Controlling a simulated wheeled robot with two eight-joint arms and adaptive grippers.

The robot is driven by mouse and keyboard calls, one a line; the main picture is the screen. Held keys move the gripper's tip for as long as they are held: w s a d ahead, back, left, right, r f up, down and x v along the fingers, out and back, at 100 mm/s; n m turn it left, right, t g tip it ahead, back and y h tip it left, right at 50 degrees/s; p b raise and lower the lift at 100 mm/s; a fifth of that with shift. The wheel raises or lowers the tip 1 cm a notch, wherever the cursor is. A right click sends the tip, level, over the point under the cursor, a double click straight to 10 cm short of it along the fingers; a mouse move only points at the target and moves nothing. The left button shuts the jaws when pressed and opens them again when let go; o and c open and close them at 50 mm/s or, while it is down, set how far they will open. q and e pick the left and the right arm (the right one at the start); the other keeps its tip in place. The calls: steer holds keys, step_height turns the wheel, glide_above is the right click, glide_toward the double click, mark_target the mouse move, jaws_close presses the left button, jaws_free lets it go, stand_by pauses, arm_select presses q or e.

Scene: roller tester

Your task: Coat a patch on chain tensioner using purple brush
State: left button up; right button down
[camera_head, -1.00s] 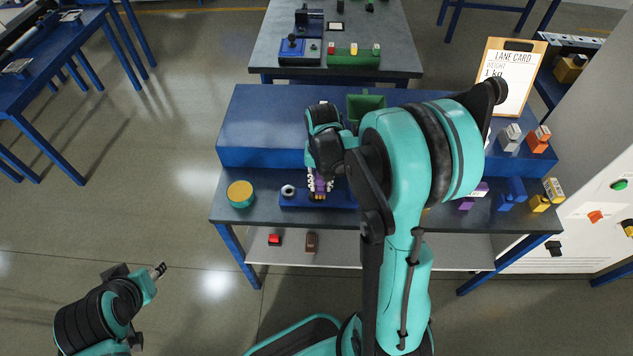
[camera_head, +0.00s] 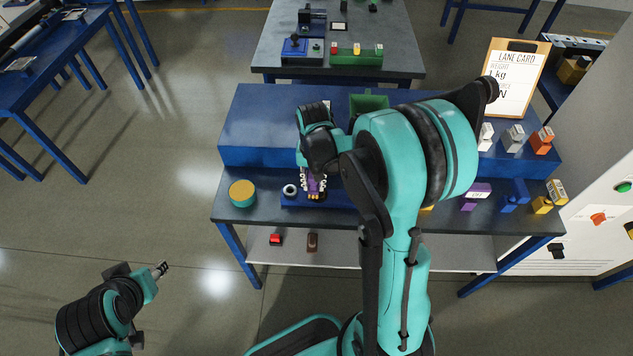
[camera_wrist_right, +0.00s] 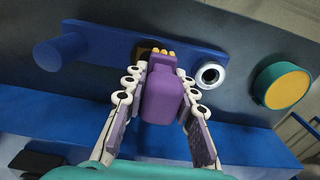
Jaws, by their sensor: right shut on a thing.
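My right gripper (camera_head: 314,186) is shut on the purple brush (camera_wrist_right: 162,92), whose yellow tips (camera_wrist_right: 164,54) point to the blue plate of the chain tensioner (camera_wrist_right: 110,42). The tips overlap a dark brown patch (camera_wrist_right: 146,48) on the plate, between a blue post (camera_wrist_right: 62,52) and a silver ring (camera_wrist_right: 210,75). I cannot tell whether they touch it. In the head view the brush is partly hidden by the gripper, and the tensioner's right part is behind my arm. My left gripper (camera_head: 162,269) hangs low at the left, away from the bench; its finger state is unclear.
A teal pot with a yellow top (camera_head: 242,190) stands at the bench's left end. A blue raised shelf (camera_head: 260,130) runs behind the tensioner. Coloured blocks and a lane card (camera_head: 514,75) are at the right. Red and brown items lie on the lower shelf (camera_head: 380,254).

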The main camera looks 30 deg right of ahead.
steer(key=shift+s+d+r, duration=0.1)
steer(key=shift+s+d, duration=0.3)
steer(key=shift+d, duration=0.25)
steer(key=shift+s+d, duration=0.45)
steer(key=shift+d, duration=0.25)
steer(key=shift+w+a+f, duration=0.2)
steer(key=shift+w+a, duration=0.2)
steer(key=shift+a, duration=0.3)
steer(key=shift+w+a+r, duration=0.1)
steer(key=shift+w+a, duration=0.35)
steer(key=shift+a, duration=0.2)
steer(key=shift+s+d, duration=0.4)
steer(key=shift+d, duration=0.3)
steer(key=shift+s+d, duration=0.45)
steer(key=shift+d, duration=0.2)
steer(key=shift+w+a+b, duration=0.4)
steer(key=shift+a, duration=0.35)
steer(key=shift+w+a, duration=0.5)
steer(key=shift+a, duration=0.15)
